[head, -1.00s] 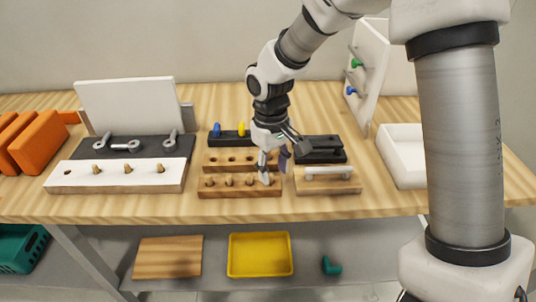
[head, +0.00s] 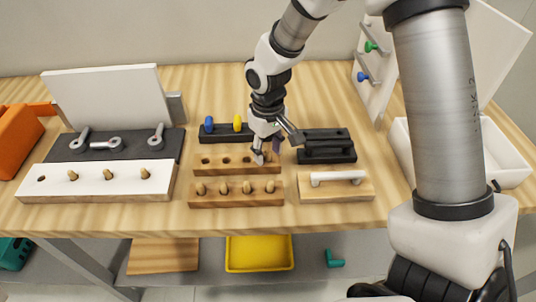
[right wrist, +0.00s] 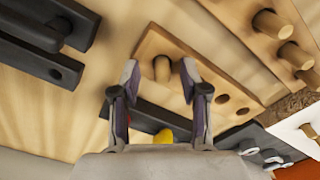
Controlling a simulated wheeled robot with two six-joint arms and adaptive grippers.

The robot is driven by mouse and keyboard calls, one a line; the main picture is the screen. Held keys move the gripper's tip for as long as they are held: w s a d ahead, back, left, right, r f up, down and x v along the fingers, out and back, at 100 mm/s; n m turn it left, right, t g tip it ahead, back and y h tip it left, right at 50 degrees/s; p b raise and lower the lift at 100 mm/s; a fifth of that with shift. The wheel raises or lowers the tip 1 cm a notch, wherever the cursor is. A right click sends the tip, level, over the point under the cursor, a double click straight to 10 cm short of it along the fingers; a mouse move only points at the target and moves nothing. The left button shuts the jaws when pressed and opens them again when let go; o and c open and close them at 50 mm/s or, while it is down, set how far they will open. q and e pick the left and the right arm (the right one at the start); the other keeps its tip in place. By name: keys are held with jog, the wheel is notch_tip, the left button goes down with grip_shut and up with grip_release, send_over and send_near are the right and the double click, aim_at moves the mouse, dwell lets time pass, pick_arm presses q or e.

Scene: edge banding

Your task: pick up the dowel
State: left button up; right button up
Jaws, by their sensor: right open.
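A wooden block with a row of holes (head: 235,168) lies mid-table, behind a block holding several short dowels (head: 236,200). My right gripper (head: 266,150) is over the right end of the holed block. In the right wrist view, the open fingers (right wrist: 160,80) stand either side of a light wooden dowel (right wrist: 162,68) at that block's end. My left gripper is not in view.
A white-topped block with dowels (head: 100,190) lies left. A black block with blue and yellow pegs (head: 222,133) is behind. A black handle (head: 327,150) and a white handle on a wooden block (head: 337,187) are right. A white tray (head: 510,165) is further right.

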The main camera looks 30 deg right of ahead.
aim_at(268, 150)
jog(key=shift+s+a+r, duration=0.15)
jog(key=shift+s+r, duration=0.05)
jog(key=shift+s, duration=0.05)
jog(key=shift+c, duration=0.7)
jog(key=c, duration=0.7)
jog(key=shift+o, duration=0.2)
notch_tip(268, 150, up, 10)
